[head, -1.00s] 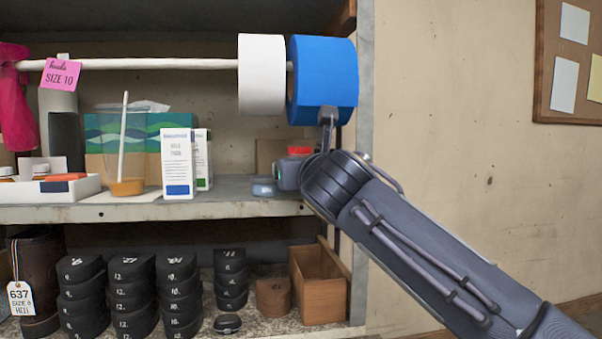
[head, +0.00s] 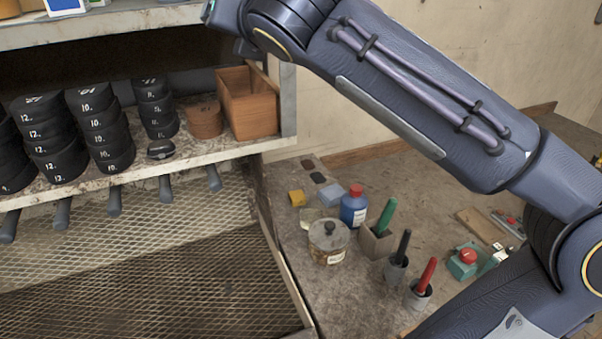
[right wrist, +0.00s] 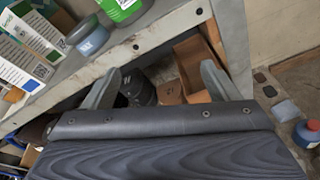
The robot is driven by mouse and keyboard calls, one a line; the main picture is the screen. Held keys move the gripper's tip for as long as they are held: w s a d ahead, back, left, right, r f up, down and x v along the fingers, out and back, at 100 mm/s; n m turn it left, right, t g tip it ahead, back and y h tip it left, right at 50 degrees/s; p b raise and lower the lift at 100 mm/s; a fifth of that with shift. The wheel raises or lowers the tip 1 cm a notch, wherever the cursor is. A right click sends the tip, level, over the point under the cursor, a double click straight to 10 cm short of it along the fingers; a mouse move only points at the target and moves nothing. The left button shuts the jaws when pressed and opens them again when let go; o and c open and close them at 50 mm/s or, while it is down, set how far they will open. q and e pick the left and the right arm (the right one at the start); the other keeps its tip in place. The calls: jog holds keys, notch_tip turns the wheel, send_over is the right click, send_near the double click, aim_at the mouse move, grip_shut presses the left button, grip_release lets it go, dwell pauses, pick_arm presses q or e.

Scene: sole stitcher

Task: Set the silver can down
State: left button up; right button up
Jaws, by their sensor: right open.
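My right gripper (right wrist: 158,70) is open in the right wrist view, with nothing between its fingers. It is just in front of the shelf edge. In the head view my right arm crosses the top, and its gripper is not clearly visible there. I cannot pick out a silver can for certain. A green-and-white container (right wrist: 122,8), cut off by the top edge, stands on the upper shelf beside a blue-grey tin (right wrist: 86,36). A lidded pot (head: 329,241) with a label stands upright on the bench. My left gripper is not in view.
The lower shelf holds stacks of black heels (head: 107,130) and a wooden box (head: 247,102). A blue bottle (head: 353,208) and several handled tools in holders crowd the bench. A mesh tray (head: 150,255) below the shelf looks empty.

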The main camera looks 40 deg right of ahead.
jog(key=s+f+m+g+y, duration=0.1)
jog(key=s+f+m+g, duration=0.15)
jog(key=f+m, duration=0.4)
jog(key=s+d+f+m+g+y, duration=0.1)
jog(key=s+f+m, duration=0.25)
jog(key=f, duration=0.55)
jog(key=s+f+m+g+y, duration=0.1)
jog(key=s+f+m+g, duration=0.1)
jog(key=s+f+m, duration=0.35)
jog(key=s+a+f+m+g+y, duration=0.2)
jog(key=s+a+f+m, duration=0.1)
jog(key=s+f+m, duration=0.2)
jog(key=s+a+f+m+g+y, duration=0.2)
jog(key=s+f+m, duration=0.4)
jog(key=f+m, duration=0.3)
notch_tip(320, 180, down, 4)
jog(key=shift+a+r+m, duration=0.1)
jog(key=shift+a+m, duration=0.25)
jog(key=shift+a, duration=0.55)
